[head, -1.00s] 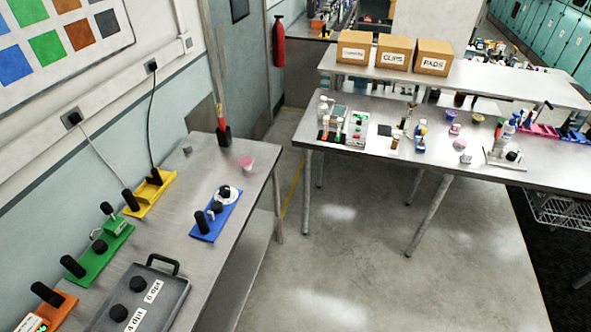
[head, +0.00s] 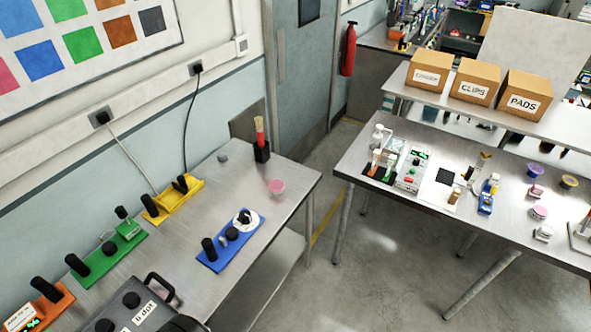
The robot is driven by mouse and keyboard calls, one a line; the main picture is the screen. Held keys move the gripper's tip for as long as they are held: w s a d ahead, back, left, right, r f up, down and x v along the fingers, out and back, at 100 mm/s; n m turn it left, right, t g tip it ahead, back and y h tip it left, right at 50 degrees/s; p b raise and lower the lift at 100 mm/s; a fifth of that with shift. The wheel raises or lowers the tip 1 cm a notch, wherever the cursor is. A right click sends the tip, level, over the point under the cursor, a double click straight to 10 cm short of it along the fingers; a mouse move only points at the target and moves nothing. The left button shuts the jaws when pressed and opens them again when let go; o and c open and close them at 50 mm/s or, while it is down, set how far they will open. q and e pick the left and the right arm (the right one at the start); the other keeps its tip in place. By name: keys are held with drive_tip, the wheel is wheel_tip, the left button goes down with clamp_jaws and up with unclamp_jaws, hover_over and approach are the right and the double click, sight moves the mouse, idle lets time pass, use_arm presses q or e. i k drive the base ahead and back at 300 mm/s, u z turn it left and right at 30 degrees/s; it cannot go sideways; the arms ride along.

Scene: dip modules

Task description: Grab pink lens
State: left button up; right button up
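A small pink round piece (head: 276,187), which looks like the pink lens, sits near the far right edge of the left metal table (head: 290,212), in front of a black holder with a red-handled brush. Other small pink pieces are on the right table, one round (head: 540,212) and one blockier (head: 536,191); I cannot tell whether either is a lens. No gripper of mine can be made out. A dark rounded shape at the bottom edge of the head view is too cut off to identify.
The left table holds a blue fixture (head: 232,240), a yellow one (head: 172,200), a green one (head: 106,251), an orange one (head: 40,307) and a grey box with a handle (head: 135,305). Labelled cardboard boxes (head: 475,82) stand on the far shelf. Floor is open between the tables.

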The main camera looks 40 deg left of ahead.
sight(276, 186)
drive_tip(key=u, duration=0.3)
drive_tip(key=i, duration=1.1)
drive_tip(key=u, duration=1.55)
drive_tip(key=i, duration=0.7)
drive_tip(key=u, duration=0.7)
